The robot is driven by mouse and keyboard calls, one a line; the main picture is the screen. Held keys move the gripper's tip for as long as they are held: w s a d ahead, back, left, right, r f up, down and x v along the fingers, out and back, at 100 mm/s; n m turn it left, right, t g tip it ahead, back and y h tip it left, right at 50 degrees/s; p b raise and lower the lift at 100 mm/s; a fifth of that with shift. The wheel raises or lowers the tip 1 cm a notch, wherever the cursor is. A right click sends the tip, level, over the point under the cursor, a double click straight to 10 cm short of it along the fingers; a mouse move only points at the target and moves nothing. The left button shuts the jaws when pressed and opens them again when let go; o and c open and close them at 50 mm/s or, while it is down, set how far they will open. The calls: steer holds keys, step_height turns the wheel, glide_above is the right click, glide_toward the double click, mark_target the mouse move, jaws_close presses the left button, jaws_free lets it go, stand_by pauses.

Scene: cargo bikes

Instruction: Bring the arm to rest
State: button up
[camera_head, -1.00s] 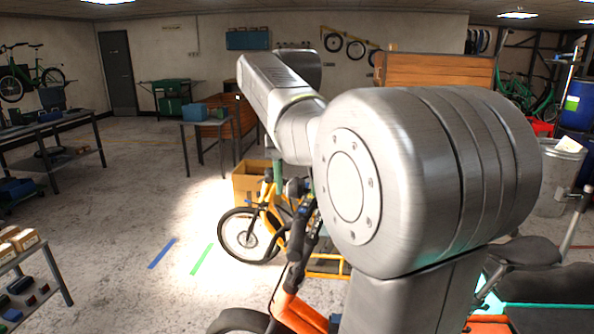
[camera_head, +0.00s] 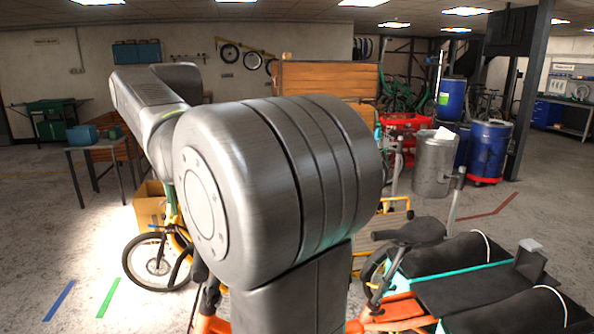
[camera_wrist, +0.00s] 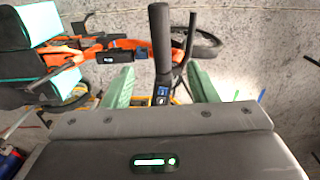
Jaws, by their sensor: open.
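My gripper (camera_wrist: 160,68) shows in the wrist view with its two green fingers apart. A black handlebar grip (camera_wrist: 159,42) of an orange bike lies in view between the fingers, beyond them; I cannot tell how far, and nothing is seen clamped. My grey metal arm (camera_head: 280,175) fills the middle of the head view, raised and bent, reaching away to the upper left. The gripper end is hidden behind it in the head view.
An orange cargo bike with a black load bed (camera_head: 480,300) is close at lower right. A yellow bike (camera_head: 160,255) and cardboard box (camera_head: 149,207) stand beyond my arm. A grey bin (camera_head: 434,165) and blue barrels (camera_head: 488,150) stand right.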

step_height(320, 180, down, 13)
steer(key=shift+r+b, duration=0.2)
steer(key=shift+b, duration=0.3)
steer(key=shift+a+f+b, duration=0.15)
steer(key=shift+f+b, duration=0.1)
steer(key=shift+b, duration=0.1)
